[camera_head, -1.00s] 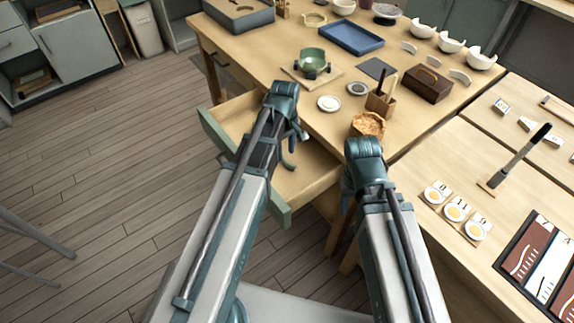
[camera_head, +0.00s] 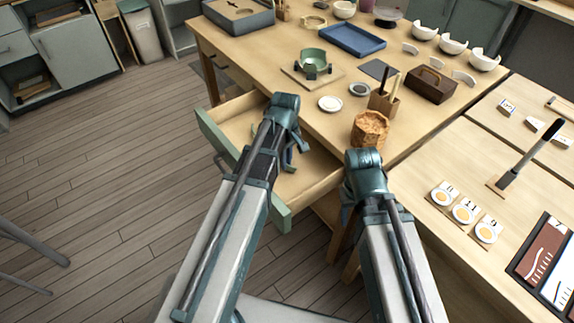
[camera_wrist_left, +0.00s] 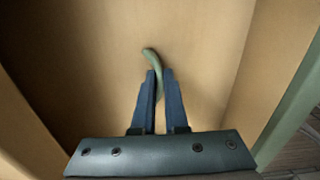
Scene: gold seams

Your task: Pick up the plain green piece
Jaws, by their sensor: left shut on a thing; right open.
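The plain green piece (camera_wrist_left: 151,58) is a slim, curved, handle-like strip inside the open drawer. In the left wrist view its curved end sticks out beyond the fingertips and the rest runs back between them. My left gripper (camera_wrist_left: 159,76) is shut on it, above the pale drawer bottom. In the head view my left gripper (camera_head: 289,158) points down into the drawer and my own arm partly hides it and the piece. My right gripper (camera_head: 347,205) is open, mostly hidden behind its own wrist, to the right of the drawer by the table's front edge.
The drawer (camera_head: 281,219) has green-edged wooden walls close around my left gripper. On the table above stand a green bowl in a holder (camera_head: 313,60), a white dish (camera_head: 330,103), a tool block (camera_head: 384,103) and a woven basket (camera_head: 370,128). A second table (camera_head: 430,165) is at right.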

